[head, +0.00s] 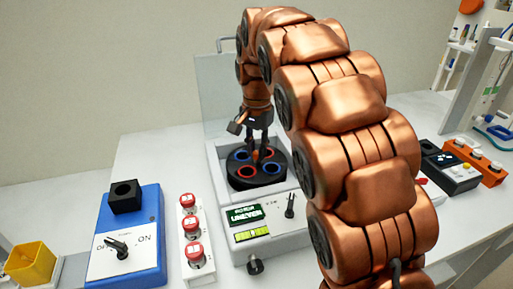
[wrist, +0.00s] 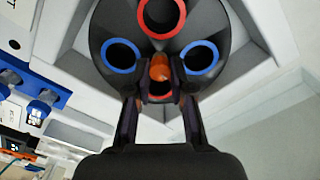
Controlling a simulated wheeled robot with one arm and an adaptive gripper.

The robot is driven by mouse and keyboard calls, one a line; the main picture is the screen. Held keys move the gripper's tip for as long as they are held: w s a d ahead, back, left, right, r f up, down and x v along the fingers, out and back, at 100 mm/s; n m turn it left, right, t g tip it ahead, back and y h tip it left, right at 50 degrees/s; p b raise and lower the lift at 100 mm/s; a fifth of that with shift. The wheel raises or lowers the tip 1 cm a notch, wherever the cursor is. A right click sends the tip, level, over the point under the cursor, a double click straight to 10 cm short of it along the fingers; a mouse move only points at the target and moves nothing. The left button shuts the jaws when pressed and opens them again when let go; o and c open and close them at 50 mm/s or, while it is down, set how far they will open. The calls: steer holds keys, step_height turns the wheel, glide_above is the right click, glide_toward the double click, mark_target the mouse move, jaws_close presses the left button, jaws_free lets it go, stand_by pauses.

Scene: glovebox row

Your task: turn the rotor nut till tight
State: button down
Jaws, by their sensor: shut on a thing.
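The rotor nut (wrist: 160,67) is a small orange knob at the middle of the black rotor (wrist: 112,22). My gripper (wrist: 159,82) is shut on the nut, one finger on each side of it. In the head view my gripper (head: 257,148) reaches down onto the rotor (head: 243,183) inside the open centrifuge (head: 285,226). The rotor has red-ringed and blue-ringed holes, and one red ring is partly hidden behind the fingers. Whether the nut is tight cannot be seen.
The centrifuge lid (head: 216,85) stands raised behind. The display (head: 243,214) seems to read "UNEVEN". An orange rack (head: 478,162) stands right.

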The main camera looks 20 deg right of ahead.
mark_target(257, 152)
stand_by(0.8)
steer(key=c, duration=1)
jaws_free()
steer(key=shift+r, duration=0.1)
step_height(257, 152, up, 7)
steer(key=shift+f, duration=0.15)
steer(key=shift+r, duration=0.3)
